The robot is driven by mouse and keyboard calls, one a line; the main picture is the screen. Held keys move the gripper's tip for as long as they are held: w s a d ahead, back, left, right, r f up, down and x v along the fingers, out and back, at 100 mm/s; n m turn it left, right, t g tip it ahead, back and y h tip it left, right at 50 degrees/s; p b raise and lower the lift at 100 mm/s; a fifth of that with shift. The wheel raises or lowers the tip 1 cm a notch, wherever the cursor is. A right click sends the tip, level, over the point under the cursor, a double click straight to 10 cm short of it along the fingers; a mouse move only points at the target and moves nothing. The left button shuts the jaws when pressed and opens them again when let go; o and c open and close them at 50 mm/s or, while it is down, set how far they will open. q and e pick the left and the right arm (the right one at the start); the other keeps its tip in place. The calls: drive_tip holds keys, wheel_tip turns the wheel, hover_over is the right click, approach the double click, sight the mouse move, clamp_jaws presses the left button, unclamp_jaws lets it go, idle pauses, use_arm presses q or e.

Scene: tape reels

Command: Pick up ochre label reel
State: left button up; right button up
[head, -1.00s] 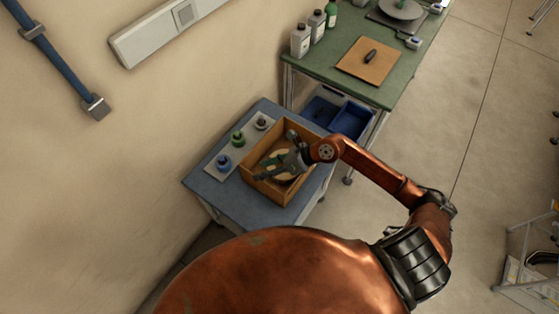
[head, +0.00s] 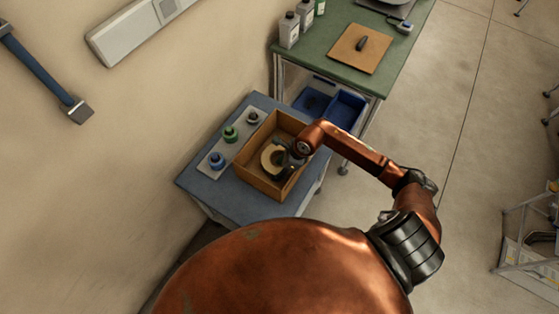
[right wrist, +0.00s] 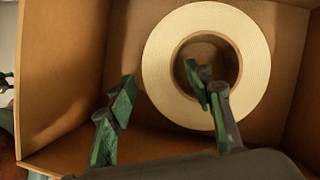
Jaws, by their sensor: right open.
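A pale cream-yellow reel (head: 268,160) lies in an open wooden box (head: 262,184) on the small blue table. In the right wrist view the reel (right wrist: 158,58) shows as a thick ring with an open core, close to the box wall (right wrist: 62,60). My right gripper (head: 290,163) is over the box and open. In the right wrist view my right gripper (right wrist: 167,88) has one finger over the core and the other just outside the ring's left edge, with the ring's side between them. Contact cannot be told. My left gripper is not in view.
Blue, green and dark-topped small bottles stand on a pale strip (head: 236,144) left of the box. The box walls rise close around my gripper. A green table (head: 330,62) with bottles and a brown board (head: 360,48) stands behind, with blue bins (head: 345,110) below.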

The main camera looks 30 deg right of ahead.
drive_tip(key=shift+f, duration=0.1)
clamp_jaws()
idle(0.6)
